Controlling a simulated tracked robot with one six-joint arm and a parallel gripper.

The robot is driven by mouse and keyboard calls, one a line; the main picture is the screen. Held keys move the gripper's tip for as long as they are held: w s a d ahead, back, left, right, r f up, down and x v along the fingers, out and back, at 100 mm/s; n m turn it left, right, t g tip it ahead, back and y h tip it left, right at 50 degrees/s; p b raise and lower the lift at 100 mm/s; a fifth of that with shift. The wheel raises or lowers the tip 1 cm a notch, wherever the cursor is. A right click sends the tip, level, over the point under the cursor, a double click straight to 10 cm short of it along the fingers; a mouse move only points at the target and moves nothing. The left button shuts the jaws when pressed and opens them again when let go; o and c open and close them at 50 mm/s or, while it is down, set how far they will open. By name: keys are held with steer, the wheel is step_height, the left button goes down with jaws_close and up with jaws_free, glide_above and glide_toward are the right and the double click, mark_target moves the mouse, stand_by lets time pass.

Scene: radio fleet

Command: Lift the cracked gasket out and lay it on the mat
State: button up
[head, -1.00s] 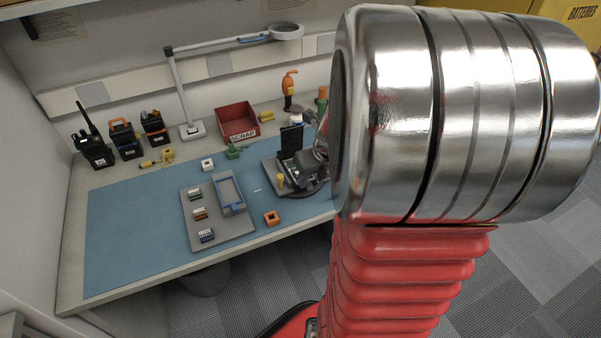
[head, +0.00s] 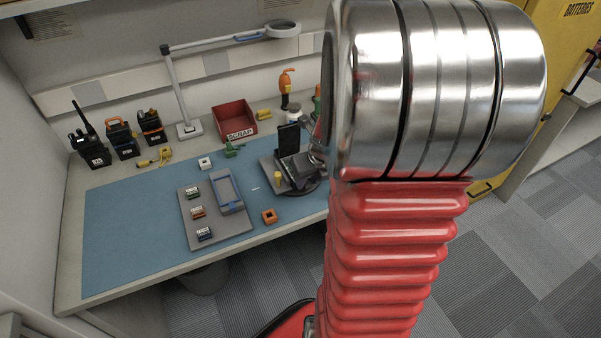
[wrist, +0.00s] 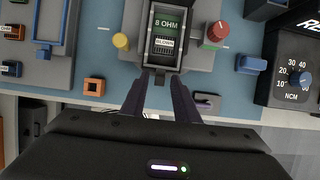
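An opened radio sits in the dark holder (head: 300,190) on the right part of the blue mat (head: 130,225). In the wrist view its open bay holds a part marked "8 OHM" and "BLOWN" (wrist: 165,38). A thin pale rim (wrist: 149,35) runs round the bay; I cannot tell whether it is the cracked gasket, and no crack is clear. My gripper (wrist: 159,77) is open and empty. Its fingertips are at the bay's near end, one on each side; I cannot tell whether they touch. In the head view my arm hides part of the gripper.
A grey tray (head: 212,232) with a blue frame (head: 228,190) and small modules lies mid-mat. A red SCRAP bin (head: 235,118) stands behind. An orange square (head: 269,216) and a yellow knob (wrist: 121,41) are left of the holder; a red knob (wrist: 216,31) is right. The mat's left side is clear.

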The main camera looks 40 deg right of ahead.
jaws_close()
steer(key=shift+r, duration=0.15)
